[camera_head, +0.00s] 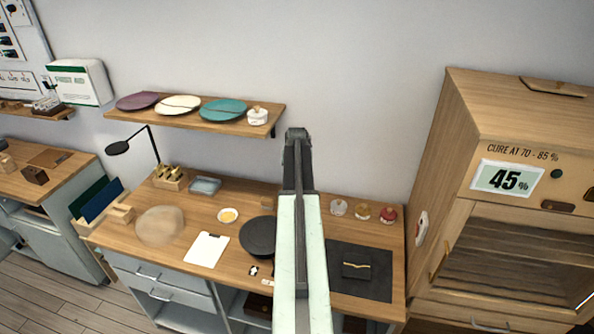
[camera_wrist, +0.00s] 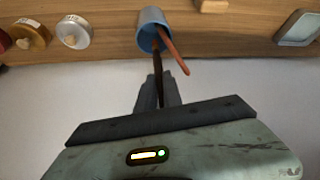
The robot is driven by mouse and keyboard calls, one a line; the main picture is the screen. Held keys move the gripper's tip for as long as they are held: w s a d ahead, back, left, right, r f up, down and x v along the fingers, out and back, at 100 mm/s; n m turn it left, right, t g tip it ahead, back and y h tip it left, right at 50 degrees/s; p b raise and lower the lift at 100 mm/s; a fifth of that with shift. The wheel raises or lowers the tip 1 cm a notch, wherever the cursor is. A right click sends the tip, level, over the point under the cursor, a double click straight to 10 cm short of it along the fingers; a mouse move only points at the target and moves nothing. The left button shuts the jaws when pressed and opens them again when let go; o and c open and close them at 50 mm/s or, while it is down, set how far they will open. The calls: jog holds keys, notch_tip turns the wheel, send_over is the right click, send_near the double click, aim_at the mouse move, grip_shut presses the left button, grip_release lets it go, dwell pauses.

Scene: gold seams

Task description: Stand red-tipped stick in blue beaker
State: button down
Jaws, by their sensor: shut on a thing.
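The blue beaker (camera_wrist: 152,26) shows in the wrist view, its mouth facing my gripper; in the head view my arm hides it. A reddish-brown stick (camera_wrist: 174,53) leans out of its mouth. My gripper (camera_wrist: 156,88) is shut on a thin dark stick (camera_wrist: 158,66), whose far end reaches the beaker's mouth. I cannot tell whether that end is inside or just in front of the mouth. No clear red tip shows on the held stick. In the head view my gripper (camera_head: 297,136) is raised above the bench, and the stick cannot be made out.
The wooden bench (camera_head: 190,230) carries a dark round dish (camera_head: 258,236), a white clipboard (camera_head: 207,249) and a dark mat (camera_head: 372,284). Several small jars (camera_head: 361,214) stand right of my arm. A shelf (camera_head: 180,115) with plates is above; a wooden cabinet (camera_head: 455,150) is at right.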

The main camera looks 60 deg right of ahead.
notch_tip(320, 180, down, 4)
jog(key=b, duration=0.3)
jog(key=shift+f+b, duration=0.25)
jog(key=shift+b, duration=0.1)
jog(key=c, duration=1.4)
grip_release()
jog(key=p+v, duration=0.7)
jog(key=v, duration=0.1)
